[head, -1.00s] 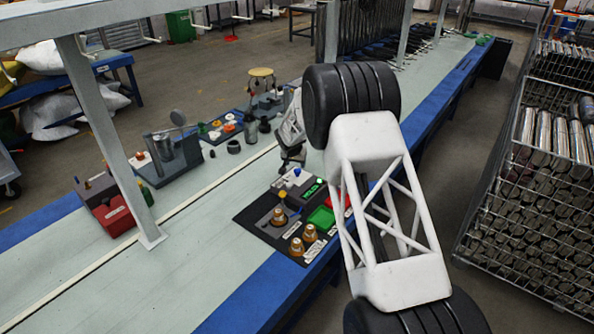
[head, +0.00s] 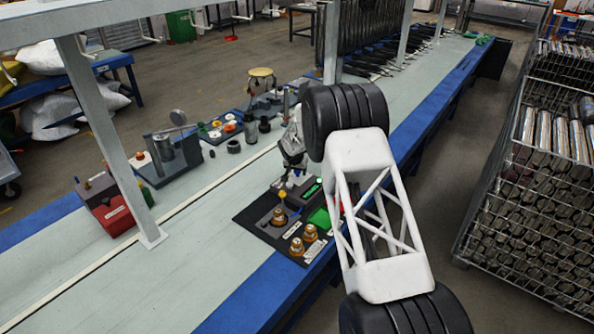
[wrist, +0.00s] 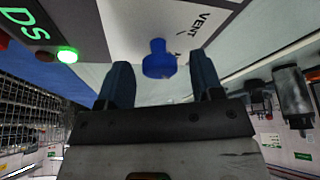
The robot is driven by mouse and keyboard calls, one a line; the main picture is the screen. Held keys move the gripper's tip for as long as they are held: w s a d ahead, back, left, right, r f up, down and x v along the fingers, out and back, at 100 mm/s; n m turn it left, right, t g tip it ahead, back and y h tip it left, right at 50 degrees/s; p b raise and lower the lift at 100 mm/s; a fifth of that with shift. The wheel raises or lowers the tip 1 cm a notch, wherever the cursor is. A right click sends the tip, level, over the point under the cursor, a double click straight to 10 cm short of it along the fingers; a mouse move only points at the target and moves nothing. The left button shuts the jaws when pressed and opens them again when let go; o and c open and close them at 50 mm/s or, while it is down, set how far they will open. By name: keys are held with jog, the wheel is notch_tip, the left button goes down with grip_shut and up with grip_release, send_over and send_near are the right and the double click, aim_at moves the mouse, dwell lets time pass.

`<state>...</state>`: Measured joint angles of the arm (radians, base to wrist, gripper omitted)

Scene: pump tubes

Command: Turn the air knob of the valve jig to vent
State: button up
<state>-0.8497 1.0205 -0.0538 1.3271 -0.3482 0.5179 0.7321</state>
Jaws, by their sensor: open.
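The air knob (wrist: 159,62) is blue and stands on the pale face of the valve jig (wrist: 140,18). In the wrist view the word VENT is printed up and right of it, and another marking is partly hidden behind it. Which mark the knob points to I cannot tell. My gripper (wrist: 160,68) is open, with one dark finger on each side of the knob and a visible gap to both. In the head view my gripper (head: 291,180) is low over the back of the jig on its dark board (head: 247,218) and hides the knob.
A green lamp (wrist: 67,55) glows beside a display in the wrist view. Brass-coloured parts (head: 297,246) and a green tray (head: 319,218) sit close on the same board. A white post (head: 122,170) stands left. The bench front left is clear.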

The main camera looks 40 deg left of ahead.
jog(key=c, duration=0.9)
jog(key=shift+n, duration=0.7)
jog(key=shift+d+n+g+y, duration=0.1)
jog(key=shift+n+g+y, duration=0.5)
jog(key=shift+n, duration=1)
jog(key=shift+w+n+g+y, duration=0.1)
jog(key=shift+n+g+y, duration=0.2)
jog(key=shift+n, duration=0.8)
jog(key=shift+w+n+g+y, duration=0.1)
jog(key=shift+n+g+y, duration=0.2)
jog(key=shift+n, duration=0.8)
jog(key=n+g, duration=0.1)
jog(key=n, duration=0.3)
jog(key=shift+n+g, duration=0.3)
jog(key=shift+g, duration=0.1)
jog(key=shift+w+n+g, duration=0.1)
jog(key=shift+n+g, duration=0.8)
jog(key=shift+n, duration=1.4)
